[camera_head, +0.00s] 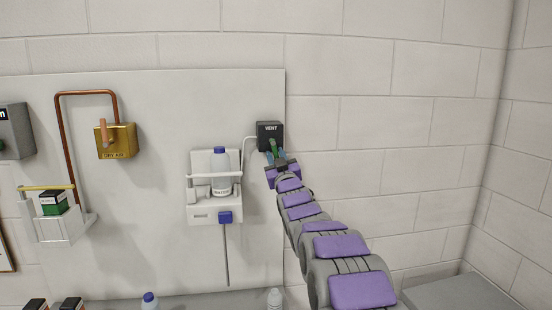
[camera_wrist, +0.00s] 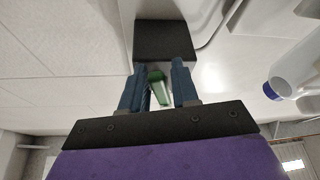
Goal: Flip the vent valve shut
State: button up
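The vent valve is a black box (camera_head: 270,130) labelled VENT on the wall at the right edge of the white panel. Its green handle (camera_head: 273,145) points down toward my gripper (camera_head: 275,157). In the wrist view the black box (camera_wrist: 165,40) is beyond the fingertips, and the green handle (camera_wrist: 158,90) lies between the two blue fingers of my gripper (camera_wrist: 158,68). The fingers stand apart, one on each side of the handle, and do not look closed on it. Whether either finger touches the handle I cannot tell.
A water bottle (camera_head: 221,172) stands in a white wall holder (camera_head: 214,213) just left of my arm. A white tube (camera_head: 246,150) runs to the vent box. A brass dry air valve (camera_head: 116,141) with a copper pipe is farther left. The wall right of my arm is clear.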

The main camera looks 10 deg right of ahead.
grip_shut()
jog(key=shift+a+f+m+h+b, duration=0.15)
jog(key=shift+a+m+h+b, duration=0.15)
jog(key=shift+m+h+b, duration=0.5)
jog(key=shift+a+m+h+b, duration=0.2)
jog(key=shift+m+b, duration=0.3)
jog(key=shift+m, duration=0.2)
jog(key=shift+a+m+h+b, duration=0.1)
jog(key=shift+m+h+b, duration=0.1)
jog(key=shift+m+b, duration=0.4)
jog(key=shift+c, duration=0.2)
grip_release()
jog(key=o, duration=0.3)
jog(key=shift+o, duration=0.2)
